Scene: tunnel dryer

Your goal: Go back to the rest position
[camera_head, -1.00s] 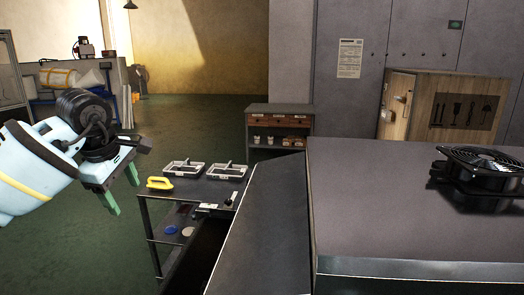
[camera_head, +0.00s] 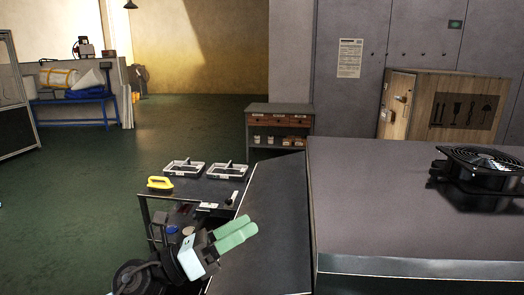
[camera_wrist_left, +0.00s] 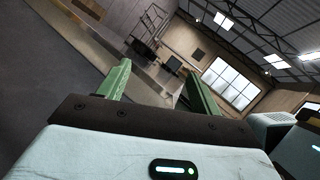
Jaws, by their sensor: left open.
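My left gripper (camera_head: 236,234) shows low in the middle of the head view, with green fingers pointing right and slightly up. It is beside the dark sloping side panel of the grey machine and in front of the cart. Its fingers are apart and empty in the left wrist view (camera_wrist_left: 155,88), which looks tilted across the hall toward a bright window and roof lights. My right gripper is not in view.
The grey machine top (camera_head: 385,205) fills the right, with a black fan (camera_head: 482,168) on it. A wooden crate (camera_head: 460,105) stands behind. The green floor at left is clear.

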